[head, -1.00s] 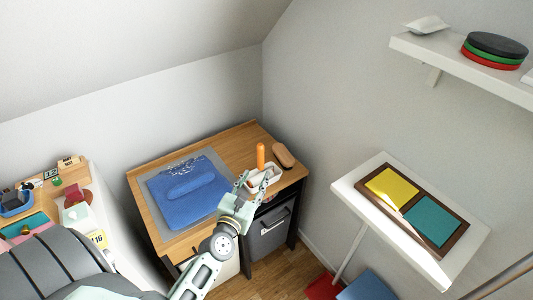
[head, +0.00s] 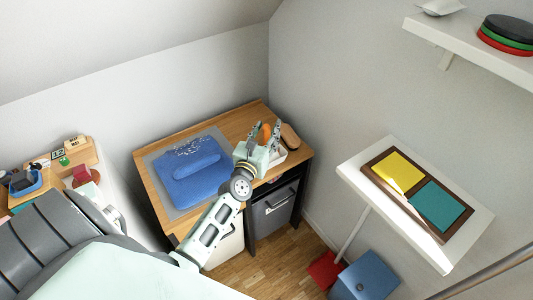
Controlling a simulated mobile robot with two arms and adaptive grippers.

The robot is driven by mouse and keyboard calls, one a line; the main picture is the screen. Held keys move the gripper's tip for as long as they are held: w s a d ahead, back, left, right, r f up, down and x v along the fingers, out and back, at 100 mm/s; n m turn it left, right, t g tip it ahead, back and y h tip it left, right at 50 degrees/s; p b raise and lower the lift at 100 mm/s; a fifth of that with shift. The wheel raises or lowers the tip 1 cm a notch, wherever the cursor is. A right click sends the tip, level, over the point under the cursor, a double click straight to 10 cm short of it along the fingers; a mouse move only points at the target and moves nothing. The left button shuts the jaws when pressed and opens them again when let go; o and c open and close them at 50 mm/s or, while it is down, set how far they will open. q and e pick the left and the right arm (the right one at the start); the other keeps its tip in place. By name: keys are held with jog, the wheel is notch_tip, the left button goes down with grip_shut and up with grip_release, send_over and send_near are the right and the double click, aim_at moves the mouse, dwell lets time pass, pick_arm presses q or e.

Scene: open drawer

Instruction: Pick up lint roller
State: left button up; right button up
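An upright orange cylinder (head: 266,131), which I cannot clearly tell is the lint roller, stands on the right part of the wooden desk (head: 237,121). My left gripper (head: 266,128) is over the desk with its two fingers spread apart. The orange cylinder shows between the fingers; I cannot tell whether they touch it. The palm hides its lower part and much of the white tray (head: 280,158) at its base. My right gripper is not in view.
A brown rounded object (head: 290,136) lies right of the tray. A folded blue cloth (head: 192,176) lies on a grey mat at the desk's left. A white shelf (head: 448,262) with a framed yellow and teal panel is at the right.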

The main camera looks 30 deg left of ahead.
pick_arm(q)
grip_shut()
dwell(0.3)
